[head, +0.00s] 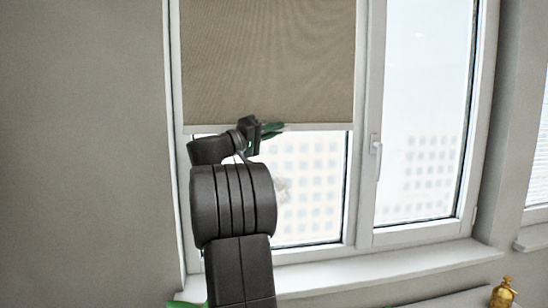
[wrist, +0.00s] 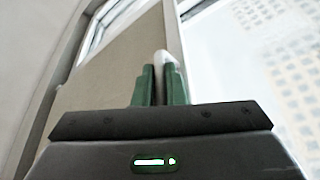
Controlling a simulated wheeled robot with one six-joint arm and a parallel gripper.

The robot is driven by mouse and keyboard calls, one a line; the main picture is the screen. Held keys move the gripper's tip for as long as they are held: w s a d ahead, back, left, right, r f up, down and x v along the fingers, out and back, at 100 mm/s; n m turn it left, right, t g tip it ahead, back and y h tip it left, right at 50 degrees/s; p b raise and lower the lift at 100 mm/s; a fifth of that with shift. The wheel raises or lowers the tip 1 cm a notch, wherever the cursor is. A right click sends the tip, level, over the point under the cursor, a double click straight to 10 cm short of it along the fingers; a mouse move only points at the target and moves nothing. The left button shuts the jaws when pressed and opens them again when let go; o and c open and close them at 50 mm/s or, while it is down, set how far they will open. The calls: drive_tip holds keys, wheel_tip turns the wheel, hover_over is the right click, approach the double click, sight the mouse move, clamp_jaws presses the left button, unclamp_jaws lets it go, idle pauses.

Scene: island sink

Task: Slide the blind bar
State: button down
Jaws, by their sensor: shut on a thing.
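The blind (head: 268,60) is a tan fabric shade that covers the upper part of the left window pane. Its pale blind bar (head: 318,127) runs level along the bottom edge of the fabric. My gripper (head: 272,130) is at the bar, near the middle of its width. In the wrist view the green fingers of my gripper (wrist: 159,84) are closed around the white bar (wrist: 165,58), with the tan fabric (wrist: 115,70) to the left. The fingers hide part of the bar.
A window handle (head: 376,157) sits on the frame right of the blind. The sill (head: 390,268) runs below the window, and a gold bottle (head: 502,294) stands at the lower right. Bare glass lies under the bar, and a plain wall is on the left.

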wheel_tip(320, 180, up, 16)
drive_tip(key=p, duration=0.7)
drive_tip(key=shift+f, duration=0.15)
drive_tip(key=c, duration=1.5)
unclamp_jaws()
drive_tip(key=shift+a, duration=0.1)
drive_tip(key=b+v, duration=0.4)
drive_tip(key=v, duration=0.9)
drive_tip(key=shift+s+a+f, duration=0.2)
drive_tip(key=shift+a, duration=0.1)
drive_tip(key=shift+d, duration=0.1)
